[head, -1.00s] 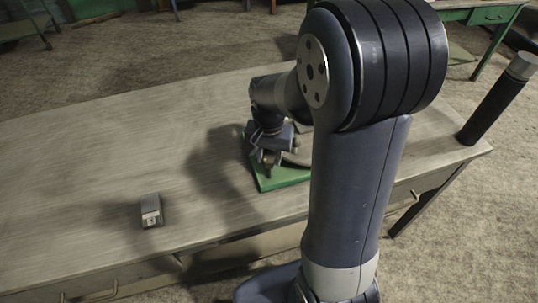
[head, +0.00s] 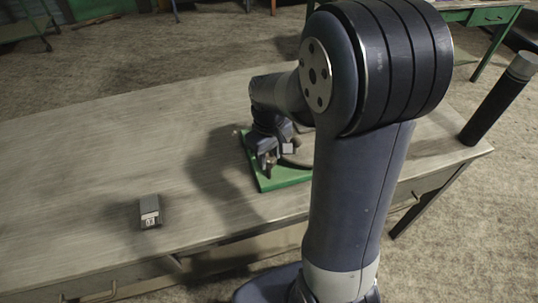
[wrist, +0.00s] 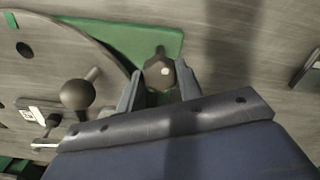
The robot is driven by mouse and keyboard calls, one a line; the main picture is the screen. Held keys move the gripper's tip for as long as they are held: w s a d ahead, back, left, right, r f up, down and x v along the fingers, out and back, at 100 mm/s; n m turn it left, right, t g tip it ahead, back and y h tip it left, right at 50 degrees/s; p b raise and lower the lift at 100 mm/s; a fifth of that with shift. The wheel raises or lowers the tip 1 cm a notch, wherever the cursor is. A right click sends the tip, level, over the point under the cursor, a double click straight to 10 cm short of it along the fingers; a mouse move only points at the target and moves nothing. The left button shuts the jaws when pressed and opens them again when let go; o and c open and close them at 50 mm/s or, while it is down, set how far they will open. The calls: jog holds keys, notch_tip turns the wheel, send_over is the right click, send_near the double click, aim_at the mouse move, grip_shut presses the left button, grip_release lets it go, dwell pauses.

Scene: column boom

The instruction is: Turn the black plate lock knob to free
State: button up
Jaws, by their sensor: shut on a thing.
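My gripper (wrist: 160,92) is shut on a dark rounded knob (wrist: 159,72) with a pale dot on top. One finger is on each side of it. The knob stands at the edge of a green base (wrist: 118,42), beside a round grey plate (wrist: 40,55). In the head view, my gripper (head: 268,163) is low over the near left part of the green base (head: 285,179). My arm hides much of the plate there, and the knob cannot be made out clearly.
A ball-ended handle (wrist: 76,94) stands on the plate, near a small white label (wrist: 33,115). A small grey block (head: 149,211) lies on the table (head: 90,150) to the left. The table between them is clear. A black post (head: 495,100) stands at right.

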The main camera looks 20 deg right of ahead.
jog(key=shift+n, duration=2)
jog(key=o, duration=1)
notch_tip(320, 180, up, 11)
jog(key=shift+f, duration=0.2)
notch_tip(320, 180, down, 11)
jog(key=shift+r, duration=0.2)
